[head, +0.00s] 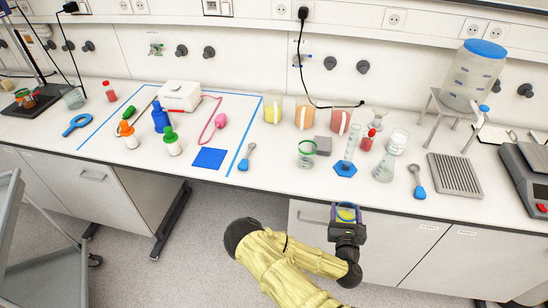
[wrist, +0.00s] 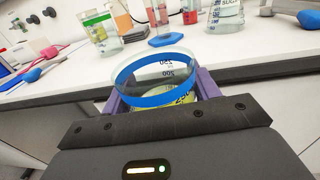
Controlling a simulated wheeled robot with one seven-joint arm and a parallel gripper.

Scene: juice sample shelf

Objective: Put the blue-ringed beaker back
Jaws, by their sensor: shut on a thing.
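The blue-ringed beaker (wrist: 150,97) is clear glass with a blue band below its rim and graduation marks; something yellow shows low in it. My gripper (wrist: 155,88) is shut on it, with a purple finger on each side. In the head view, my gripper (head: 347,208) holds the beaker (head: 346,215) in front of the bench, over the cabinet fronts and apart from the bench top. The beaker looks roughly upright. Its base is hidden. A green-ringed beaker (head: 306,156) stands on the bench, and it also shows in the wrist view (wrist: 102,38).
Yellow (head: 273,110), orange (head: 305,115) and red (head: 338,121) juice containers stand behind. The front edge between spoon and cylinder has some free room.

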